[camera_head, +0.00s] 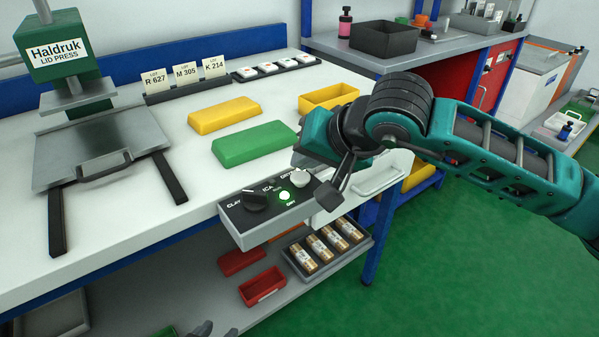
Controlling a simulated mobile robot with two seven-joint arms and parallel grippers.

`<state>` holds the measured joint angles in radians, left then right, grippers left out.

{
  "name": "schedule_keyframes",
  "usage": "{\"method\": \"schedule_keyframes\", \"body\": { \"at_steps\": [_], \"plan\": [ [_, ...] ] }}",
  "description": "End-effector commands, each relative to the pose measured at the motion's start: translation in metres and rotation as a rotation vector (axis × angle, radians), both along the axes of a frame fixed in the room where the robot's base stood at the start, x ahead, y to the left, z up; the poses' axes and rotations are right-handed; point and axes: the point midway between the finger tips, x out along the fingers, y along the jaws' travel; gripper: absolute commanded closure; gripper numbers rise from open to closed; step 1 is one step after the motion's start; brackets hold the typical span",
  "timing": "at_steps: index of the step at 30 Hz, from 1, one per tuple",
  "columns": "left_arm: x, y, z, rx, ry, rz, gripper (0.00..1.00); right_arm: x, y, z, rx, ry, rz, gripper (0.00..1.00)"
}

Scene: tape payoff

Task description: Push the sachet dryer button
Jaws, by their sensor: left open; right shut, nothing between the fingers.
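The sachet dryer's control box (237,222) is fixed at the front edge of the white bench. Its sloped top carries a black selector knob (254,196), a small light (284,196) lit green, and a pale round button (299,177) near its right end. Labels include "CLAY"; others are partly covered. My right gripper (334,197) is shut and empty, its dark fingers pointing down just right of the pale button. I cannot tell if they touch the box. My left gripper (216,331) is open, with only grey tips showing at the bottom edge.
A lid press (65,50) stands at left on the bench (150,225). A yellow lid (223,115), a green lid (254,143) and a yellow tray (329,95) lie behind the box. Red bins (262,286) and several rolls (322,248) sit on the lower shelf. Green floor is clear at right.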

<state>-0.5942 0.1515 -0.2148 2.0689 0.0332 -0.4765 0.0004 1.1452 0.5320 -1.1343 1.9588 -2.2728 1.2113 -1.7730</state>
Motion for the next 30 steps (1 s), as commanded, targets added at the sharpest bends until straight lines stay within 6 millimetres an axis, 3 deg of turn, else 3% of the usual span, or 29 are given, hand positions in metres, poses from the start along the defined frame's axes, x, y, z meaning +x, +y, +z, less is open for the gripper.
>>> {"method": "schedule_keyframes", "body": {
  "at_steps": [16, 30],
  "plan": [
    [0.000, 0.000, -0.001, 0.000, 0.001, 0.000, 0.57, 0.000, 0.000, 0.000, 0.000, 0.000, 0.000, 1.00],
    [0.000, 0.000, -0.017, 0.000, 0.001, 0.000, 0.57, 0.000, 0.000, -0.010, 0.000, -0.001, -0.001, 1.00]
  ]
}}
